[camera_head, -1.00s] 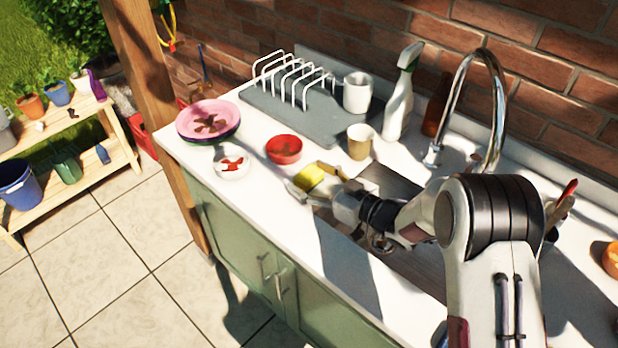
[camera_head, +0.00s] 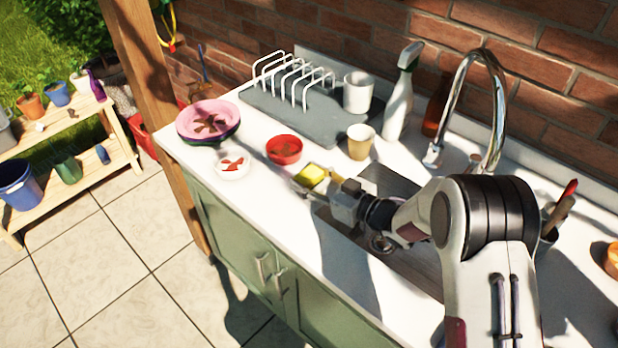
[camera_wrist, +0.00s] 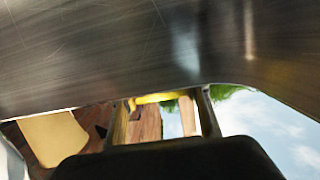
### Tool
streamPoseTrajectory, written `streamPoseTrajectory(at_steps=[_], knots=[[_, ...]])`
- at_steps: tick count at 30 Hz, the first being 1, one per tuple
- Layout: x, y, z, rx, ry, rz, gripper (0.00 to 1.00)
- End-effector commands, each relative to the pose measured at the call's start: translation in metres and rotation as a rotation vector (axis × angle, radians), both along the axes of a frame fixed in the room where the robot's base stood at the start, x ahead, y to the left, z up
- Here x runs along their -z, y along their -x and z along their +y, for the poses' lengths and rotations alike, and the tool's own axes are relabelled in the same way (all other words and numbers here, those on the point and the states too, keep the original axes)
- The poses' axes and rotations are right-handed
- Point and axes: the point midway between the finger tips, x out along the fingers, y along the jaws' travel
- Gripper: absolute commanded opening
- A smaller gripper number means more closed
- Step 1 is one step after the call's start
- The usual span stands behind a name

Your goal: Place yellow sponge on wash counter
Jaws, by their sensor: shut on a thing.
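The yellow sponge (camera_head: 311,176) is in the jaws of my gripper (camera_head: 318,180), which is shut on it, near the left end of the sink. In the wrist view only a thin yellow strip of the sponge (camera_wrist: 155,98) shows between the fingers (camera_wrist: 160,112). The white wash counter (camera_head: 262,215) runs under and around the gripper. I cannot tell whether the sponge touches the counter or hangs just above it.
A red bowl (camera_head: 284,149), a small white bowl (camera_head: 232,167) and stacked pink plates (camera_head: 208,119) stand left of the gripper. A tan cup (camera_head: 361,142) stands behind it. The faucet (camera_head: 497,110) rises over the sink. The counter's front strip is clear.

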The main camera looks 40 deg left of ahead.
Motion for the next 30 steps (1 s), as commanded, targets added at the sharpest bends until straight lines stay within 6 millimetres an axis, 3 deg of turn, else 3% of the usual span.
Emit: streamPoseTrajectory(at_steps=[11, 30], knots=[[-0.009, 0.0, 0.0, 0.0, -0.001, 0.0, 0.35], [-0.085, 0.0, 0.0, 0.0, -0.001, -0.003, 0.35]])
